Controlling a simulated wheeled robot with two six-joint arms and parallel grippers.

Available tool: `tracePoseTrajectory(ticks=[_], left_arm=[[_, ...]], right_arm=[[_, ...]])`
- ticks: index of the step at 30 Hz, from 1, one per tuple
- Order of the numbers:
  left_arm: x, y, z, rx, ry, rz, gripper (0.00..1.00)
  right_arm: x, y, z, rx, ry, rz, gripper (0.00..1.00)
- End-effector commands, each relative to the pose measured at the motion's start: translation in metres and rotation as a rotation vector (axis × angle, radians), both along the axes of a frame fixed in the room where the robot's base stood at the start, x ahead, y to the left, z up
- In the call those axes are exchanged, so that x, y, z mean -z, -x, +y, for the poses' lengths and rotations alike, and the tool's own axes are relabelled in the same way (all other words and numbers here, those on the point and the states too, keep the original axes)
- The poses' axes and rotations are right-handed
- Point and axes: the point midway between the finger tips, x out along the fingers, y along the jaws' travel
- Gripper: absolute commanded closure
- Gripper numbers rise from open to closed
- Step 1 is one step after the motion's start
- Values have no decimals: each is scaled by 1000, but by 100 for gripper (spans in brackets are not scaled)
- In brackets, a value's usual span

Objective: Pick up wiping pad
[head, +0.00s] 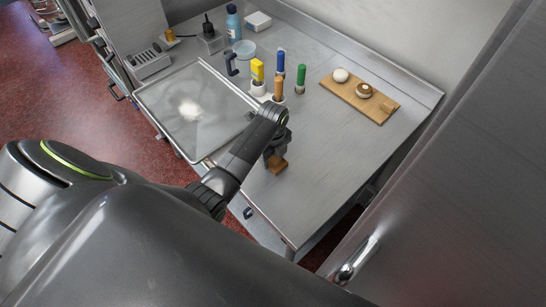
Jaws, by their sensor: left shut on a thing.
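My left gripper (275,155) reaches in over the steel worktop and points down near its front edge. It is shut on a small brown block (278,165), which looks like the wiping pad. Only the lower part of the pad shows under the jaws; the rest is hidden by my gripper. I cannot tell whether the pad touches the worktop. My right gripper is not in view.
A framed tray (150,97) with a white powdery patch lies left of my gripper. Several coloured-handled tools, including a yellow one (257,70), stand behind it. A wooden board (385,108) holds two round pieces. The worktop (325,160) right of my gripper is clear.

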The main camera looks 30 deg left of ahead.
Motion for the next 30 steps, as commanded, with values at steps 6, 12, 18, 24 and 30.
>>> tracePoseTrajectory(ticks=[6,12,18,24,30], left_arm=[[-21,-1,0,1,0,-5,72],[-56,-1,0,1,-1,-7,72],[-88,-1,0,1,-1,-4,72],[-99,0,0,0,0,-1,72],[-99,0,0,0,0,-1,72]], right_arm=[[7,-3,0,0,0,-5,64],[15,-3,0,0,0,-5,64],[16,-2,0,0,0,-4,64],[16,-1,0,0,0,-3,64],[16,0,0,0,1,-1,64]])
